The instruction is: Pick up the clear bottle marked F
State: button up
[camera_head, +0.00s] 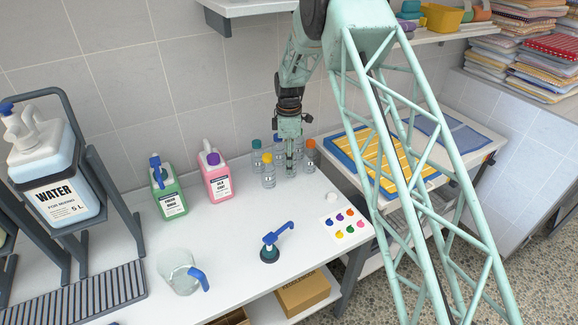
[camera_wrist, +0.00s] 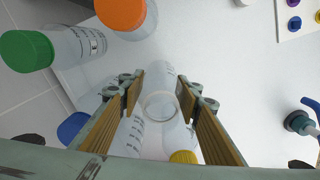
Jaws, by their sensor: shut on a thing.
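My gripper (camera_head: 291,165) points down into a cluster of clear bottles at the back of the white bench. In the wrist view its two wood-coloured pads (camera_wrist: 159,95) are on either side of a clear, uncapped bottle (camera_wrist: 161,107), with its round open mouth facing the camera. The gripper is shut on this bottle. Its mark cannot be read. Around it stand bottles with a green cap (camera_wrist: 28,51), an orange cap (camera_wrist: 121,10), a blue cap (camera_wrist: 73,127) and a yellow cap (camera_wrist: 184,157). In the head view the held bottle is mostly hidden by the fingers.
A pink jug (camera_head: 216,180) and a green jug (camera_head: 168,190) stand to the left. A blue pump (camera_head: 270,250), a clear pitcher (camera_head: 178,270), a card of coloured dots (camera_head: 344,223) and a small white round piece (camera_head: 331,196) are nearer the front. The bench middle is clear.

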notch_tip(320, 180, up, 2)
jog(key=shift+r, duration=0.1)
jog(key=s+a+r+p, duration=0.1)
jog(key=s, duration=1.5)
jog(key=shift+a+r, duration=0.15)
dwell(0.4)
